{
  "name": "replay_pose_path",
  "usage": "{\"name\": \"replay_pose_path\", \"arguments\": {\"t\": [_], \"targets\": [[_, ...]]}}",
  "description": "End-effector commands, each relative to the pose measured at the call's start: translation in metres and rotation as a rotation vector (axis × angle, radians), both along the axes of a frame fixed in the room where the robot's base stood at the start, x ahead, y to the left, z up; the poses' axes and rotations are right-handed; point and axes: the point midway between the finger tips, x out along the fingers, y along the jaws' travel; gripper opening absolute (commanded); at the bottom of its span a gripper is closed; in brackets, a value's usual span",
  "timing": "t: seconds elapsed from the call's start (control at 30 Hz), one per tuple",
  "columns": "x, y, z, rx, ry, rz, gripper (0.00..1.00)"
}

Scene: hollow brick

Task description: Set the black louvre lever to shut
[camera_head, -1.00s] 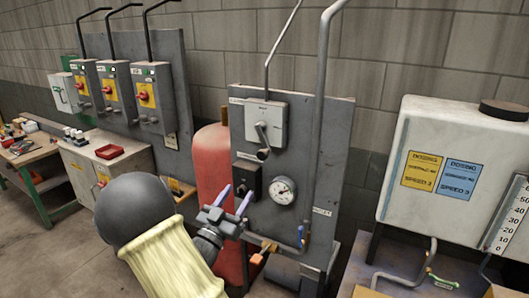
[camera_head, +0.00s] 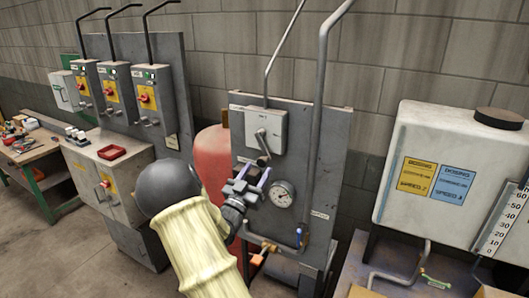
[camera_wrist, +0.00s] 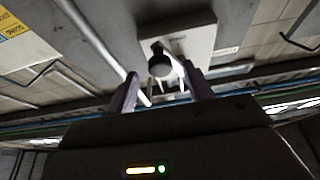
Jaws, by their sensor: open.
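A grey box (camera_head: 277,131) is mounted high on the grey panel and carries a lever (camera_head: 262,146) that hangs downward. The lever ends in a dark round knob (camera_head: 263,160); the knob also shows in the wrist view (camera_wrist: 159,65). My gripper (camera_head: 254,174) is open and empty, just below the knob. In the wrist view my gripper (camera_wrist: 160,92) has its two fingers on either side of the knob's line, with the knob beyond them. I cannot tell if they touch it. The black switch box lower on the panel is mostly hidden behind my gripper.
A round gauge (camera_head: 282,194) sits close to the right of my gripper. A tall grey pipe (camera_head: 321,110) runs up the panel's right side. A red cylinder (camera_head: 212,160) stands left of the panel. A pale dosing tank (camera_head: 420,130) is at the right.

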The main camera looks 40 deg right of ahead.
Motion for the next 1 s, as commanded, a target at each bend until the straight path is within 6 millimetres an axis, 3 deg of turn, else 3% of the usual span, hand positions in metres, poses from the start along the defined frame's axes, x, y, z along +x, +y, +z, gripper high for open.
{"name": "replay_pose_path", "arguments": {"t": [0.3, 0.7, 0.97, 1.0], "targets": [[0.018, -0.044, 0.022, -0.001, 0.000, 0.000, 0.51], [0.021, -0.051, 0.023, 0.000, 0.000, 0.000, 0.51], [0.021, -0.051, 0.023, -0.001, -0.001, -0.001, 0.00], [0.020, -0.051, 0.023, -0.001, -0.001, -0.002, 0.00]]}}
